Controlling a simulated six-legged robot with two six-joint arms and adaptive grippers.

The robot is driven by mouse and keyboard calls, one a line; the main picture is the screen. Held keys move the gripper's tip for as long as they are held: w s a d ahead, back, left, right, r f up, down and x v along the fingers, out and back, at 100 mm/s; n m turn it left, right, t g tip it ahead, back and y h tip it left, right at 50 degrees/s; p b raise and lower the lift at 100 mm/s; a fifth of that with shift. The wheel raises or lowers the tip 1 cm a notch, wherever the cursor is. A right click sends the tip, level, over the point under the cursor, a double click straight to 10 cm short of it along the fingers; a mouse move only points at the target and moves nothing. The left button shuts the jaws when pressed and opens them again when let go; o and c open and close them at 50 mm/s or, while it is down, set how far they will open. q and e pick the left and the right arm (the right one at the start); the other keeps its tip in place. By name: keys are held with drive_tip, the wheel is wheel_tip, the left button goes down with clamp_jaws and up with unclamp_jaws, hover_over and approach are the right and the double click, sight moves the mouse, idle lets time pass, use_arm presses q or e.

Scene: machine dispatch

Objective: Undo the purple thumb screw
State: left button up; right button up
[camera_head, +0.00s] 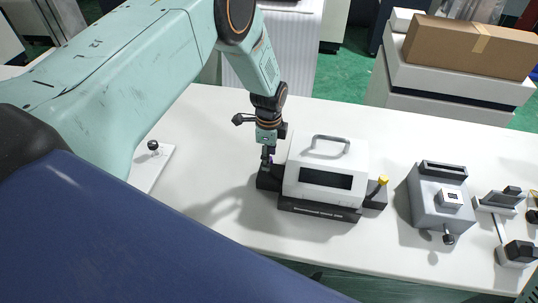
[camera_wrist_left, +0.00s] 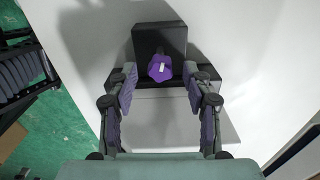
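The purple thumb screw (camera_wrist_left: 160,68) sits on a black block (camera_wrist_left: 158,42) in the left wrist view. In the head view the block is at the left side of a white machine (camera_head: 326,168) with a handle on top. My left gripper (camera_head: 268,158) points down over this block; in the wrist view my left gripper (camera_wrist_left: 160,76) is open. Its two fingers stand on either side of the purple screw, with a gap showing on each side. The screw is mostly hidden behind the gripper in the head view. My right gripper does not show.
A yellow knob (camera_head: 382,181) stands at the machine's right side. A grey device (camera_head: 440,200) and a smaller fixture (camera_head: 503,200) stand further right on the white table (camera_head: 215,150). A white plate (camera_head: 148,168) with a black knob lies left. A cardboard box (camera_head: 470,45) is behind.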

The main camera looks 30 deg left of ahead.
use_arm(q)
drive_tip(key=shift+a, duration=0.2)
drive_tip(key=c, duration=0.6)
clamp_jaws()
drive_tip(key=shift+w+f+n+b, duration=0.1)
drive_tip(key=shift+n+b, duration=0.25)
drive_tip(key=shift+n, duration=0.45)
drive_tip(key=o, duration=0.7)
unclamp_jaws()
drive_tip(key=shift+d, duration=0.15)
drive_tip(key=shift+c, duration=0.2)
wheel_tip(320, 180, up, 12)
